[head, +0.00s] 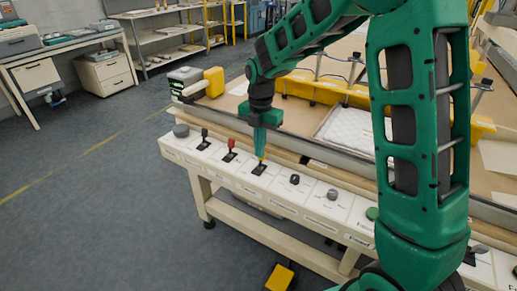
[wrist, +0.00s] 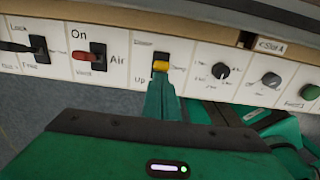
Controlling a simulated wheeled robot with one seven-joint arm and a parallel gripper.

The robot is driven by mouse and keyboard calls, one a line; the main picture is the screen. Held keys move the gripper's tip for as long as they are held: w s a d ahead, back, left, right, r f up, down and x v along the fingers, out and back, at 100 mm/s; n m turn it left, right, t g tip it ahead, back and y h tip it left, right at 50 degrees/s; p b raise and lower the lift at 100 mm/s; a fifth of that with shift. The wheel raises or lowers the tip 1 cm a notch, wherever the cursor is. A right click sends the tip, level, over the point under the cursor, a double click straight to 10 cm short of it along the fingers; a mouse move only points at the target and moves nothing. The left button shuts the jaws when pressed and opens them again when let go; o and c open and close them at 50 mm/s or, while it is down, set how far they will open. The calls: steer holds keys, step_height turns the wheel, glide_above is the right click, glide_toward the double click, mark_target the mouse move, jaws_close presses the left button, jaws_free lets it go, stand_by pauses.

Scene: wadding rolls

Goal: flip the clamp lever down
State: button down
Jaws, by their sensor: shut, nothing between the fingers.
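The panel holds a row of levers and knobs. A lever with a yellow handle (wrist: 160,66) sits on a black plate, with "Up" printed at its lower left. Its upper label is too blurred to read surely, so I cannot confirm it is the clamp lever. It also shows in the head view, on its black plate (head: 259,170). My gripper (wrist: 161,85) is shut and empty, with its green fingertips right at the yellow handle. In the head view my gripper (head: 260,152) points down over that lever. Whether the tips touch the handle I cannot tell.
A red lever (wrist: 86,56) marked "On" and "Air" and a black lever (wrist: 18,47) sit to the left. A black knob (wrist: 221,72), a grey knob (wrist: 271,80) and a green button (wrist: 310,92) sit to the right. The table edge (wrist: 120,14) rises behind the panel.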

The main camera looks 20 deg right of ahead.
steer(key=shift+w+d+r, duration=0.15)
steer(key=shift+w+d, duration=0.15)
steer(key=shift+s+a, duration=0.2)
steer(key=shift+a, duration=0.05)
step_height(320, 180, up, 11)
steer(key=s+a, duration=0.2)
